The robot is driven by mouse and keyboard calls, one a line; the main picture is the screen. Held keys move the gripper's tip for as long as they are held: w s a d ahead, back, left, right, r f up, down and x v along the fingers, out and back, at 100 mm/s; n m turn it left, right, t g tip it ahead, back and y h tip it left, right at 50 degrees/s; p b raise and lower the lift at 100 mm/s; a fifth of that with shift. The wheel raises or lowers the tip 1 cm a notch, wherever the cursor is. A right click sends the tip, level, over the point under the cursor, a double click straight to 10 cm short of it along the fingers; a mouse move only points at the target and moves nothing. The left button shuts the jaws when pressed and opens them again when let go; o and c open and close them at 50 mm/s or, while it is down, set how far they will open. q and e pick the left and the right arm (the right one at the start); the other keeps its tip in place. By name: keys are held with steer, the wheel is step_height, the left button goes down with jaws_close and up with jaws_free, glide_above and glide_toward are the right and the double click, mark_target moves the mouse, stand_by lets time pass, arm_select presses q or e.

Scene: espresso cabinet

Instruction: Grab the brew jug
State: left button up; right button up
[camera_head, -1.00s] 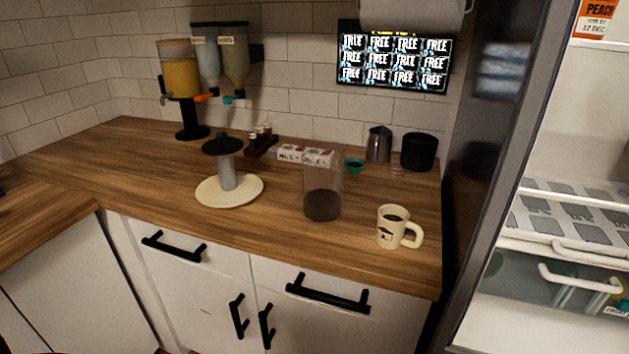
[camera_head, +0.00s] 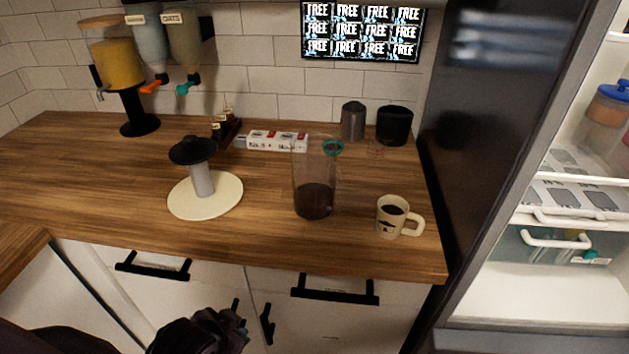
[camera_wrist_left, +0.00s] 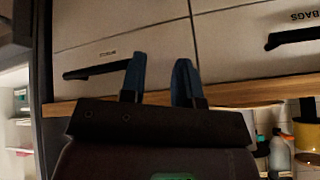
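A tall clear jug (camera_head: 314,198) with dark liquid in its lower part stands upright near the front of the wooden counter; I take it as the brew jug. My left gripper (camera_head: 238,312) is low in front of the cabinet doors, below the counter edge and left of the jug, apart from it. In the left wrist view its two blue fingers (camera_wrist_left: 159,82) stand apart with nothing between them. The jug does not show clearly in that view. My right gripper is in neither view.
A cream mug (camera_head: 392,216) stands right of the jug. A plunger-like press on a round cream base (camera_head: 228,199) stands to its left. Behind are white boxes (camera_head: 277,142), a steel pitcher (camera_head: 352,122) and a black canister (camera_head: 393,126). The counter edge and drawer handle (camera_head: 334,290) lie in front.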

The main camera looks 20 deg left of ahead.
arm_select(q)
steer(key=w+r+m+t+y+p, duration=0.1)
steer(key=w+r+m, duration=0.3)
steer(key=r+m, duration=0.1)
steer(key=m+t+h, duration=0.7)
steer(key=m+t, duration=0.2)
steer(key=m, duration=2.3)
glide_toward(336, 191)
steer(key=w, duration=0.2)
steer(key=shift+p+x, duration=0.5)
steer(key=shift+x, duration=2.7)
steer(key=x, duration=0.3)
steer(key=shift+w+d+r, duration=0.1)
steer(key=shift+w+d, duration=0.05)
steer(key=shift+d, duration=0.25)
steer(key=shift+w+d, duration=0.1)
steer(key=shift+w, duration=0.25)
